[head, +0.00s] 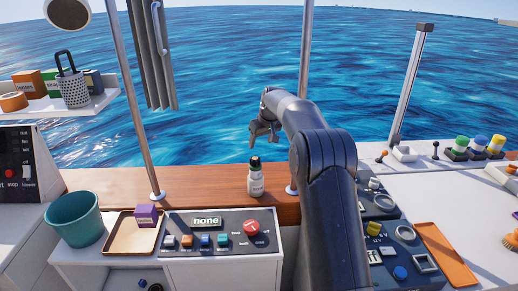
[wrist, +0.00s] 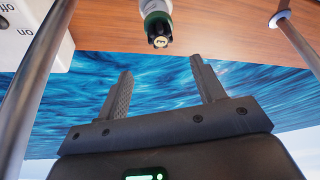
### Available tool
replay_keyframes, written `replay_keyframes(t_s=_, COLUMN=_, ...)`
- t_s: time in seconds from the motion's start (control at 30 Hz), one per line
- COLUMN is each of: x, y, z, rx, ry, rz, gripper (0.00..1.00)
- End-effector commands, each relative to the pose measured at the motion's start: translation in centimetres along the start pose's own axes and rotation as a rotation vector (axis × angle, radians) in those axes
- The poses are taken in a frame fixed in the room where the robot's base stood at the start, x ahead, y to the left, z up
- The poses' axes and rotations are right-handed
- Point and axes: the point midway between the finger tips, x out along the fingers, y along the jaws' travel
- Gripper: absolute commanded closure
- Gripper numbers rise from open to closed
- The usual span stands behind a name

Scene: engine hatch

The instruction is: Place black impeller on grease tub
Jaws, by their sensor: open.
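My gripper (head: 263,133) is raised above the wooden ledge near the middle of the head view. In the wrist view its two fingers (wrist: 161,72) are spread apart, with nothing between them. I cannot tell which container is the grease tub.
A teal bucket (head: 74,219), a tan tray (head: 119,239) with a purple box (head: 146,215), and a switch panel (head: 215,243) are at the left. An orange tray (head: 445,256) lies at the right. Metal posts (head: 135,100) rise from the ledge. Open water lies beyond.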

Motion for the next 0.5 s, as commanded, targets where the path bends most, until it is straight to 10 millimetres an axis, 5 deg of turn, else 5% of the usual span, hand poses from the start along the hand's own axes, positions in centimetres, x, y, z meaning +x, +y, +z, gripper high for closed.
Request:
replay_keyframes(t_s=0.27, x=-1.6, y=-0.2, z=0.2, rx=0.002, ry=0.0, rz=0.002, gripper=0.37)
replay_keyframes(t_s=0.5, x=-8.4, y=-1.6, z=2.8, rx=0.039, ry=0.008, rz=0.033, gripper=0.37)
